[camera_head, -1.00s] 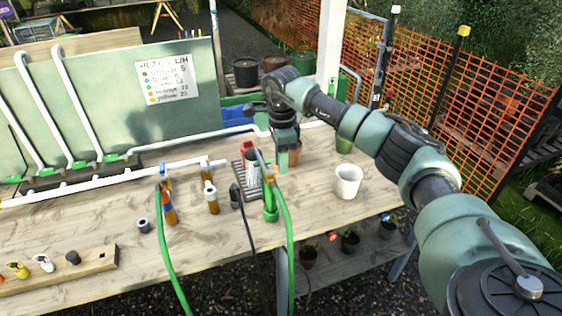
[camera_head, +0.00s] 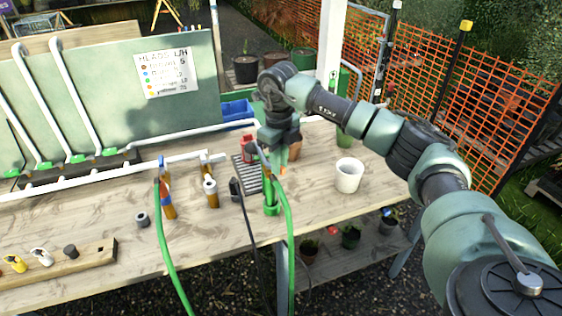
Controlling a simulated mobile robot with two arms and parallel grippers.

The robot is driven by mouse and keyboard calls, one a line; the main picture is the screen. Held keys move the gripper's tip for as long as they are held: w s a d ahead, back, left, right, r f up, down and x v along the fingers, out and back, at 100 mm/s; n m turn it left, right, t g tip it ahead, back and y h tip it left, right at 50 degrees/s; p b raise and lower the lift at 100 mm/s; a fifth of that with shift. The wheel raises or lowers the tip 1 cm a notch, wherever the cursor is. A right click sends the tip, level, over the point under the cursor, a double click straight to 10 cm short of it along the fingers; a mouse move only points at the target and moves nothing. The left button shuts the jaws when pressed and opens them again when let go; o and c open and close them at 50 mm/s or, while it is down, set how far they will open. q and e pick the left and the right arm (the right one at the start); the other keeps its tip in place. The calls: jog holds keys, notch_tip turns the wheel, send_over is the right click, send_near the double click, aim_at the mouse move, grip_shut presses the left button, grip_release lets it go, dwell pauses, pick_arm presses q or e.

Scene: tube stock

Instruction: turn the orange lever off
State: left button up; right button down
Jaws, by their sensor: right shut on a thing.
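My right gripper (camera_head: 276,152) reaches in from the right and points down at the top of a green upright fitting (camera_head: 271,207) on the bench. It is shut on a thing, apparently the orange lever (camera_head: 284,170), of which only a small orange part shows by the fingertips. The fingers and the arm hide most of it, so its exact angle cannot be told. A green hose (camera_head: 289,230) runs down from the fitting over the bench's front edge. My left gripper is not in view.
A white cup (camera_head: 348,175) stands right of the fitting. A red bottle (camera_head: 248,150) and a grey rack (camera_head: 246,173) are close on its left. Pipe valves (camera_head: 210,191) stand further left, and a terracotta pot (camera_head: 294,150) is behind the gripper.

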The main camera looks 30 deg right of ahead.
jog(key=m, duration=0.2)
jog(key=a+m, duration=0.1)
jog(key=m, duration=0.2)
jog(key=shift+a+m+b, duration=0.3)
jog(key=shift+a+b, duration=0.1)
dwell(0.4)
jog(key=c, duration=1.4)
grip_release()
jog(key=shift+o, duration=0.2)
jog(key=shift+r, duration=0.1)
notch_tip(320, 180, up, 8)
jog(key=b, duration=0.2)
jog(key=shift+a, duration=0.15)
jog(key=shift+s, duration=0.1)
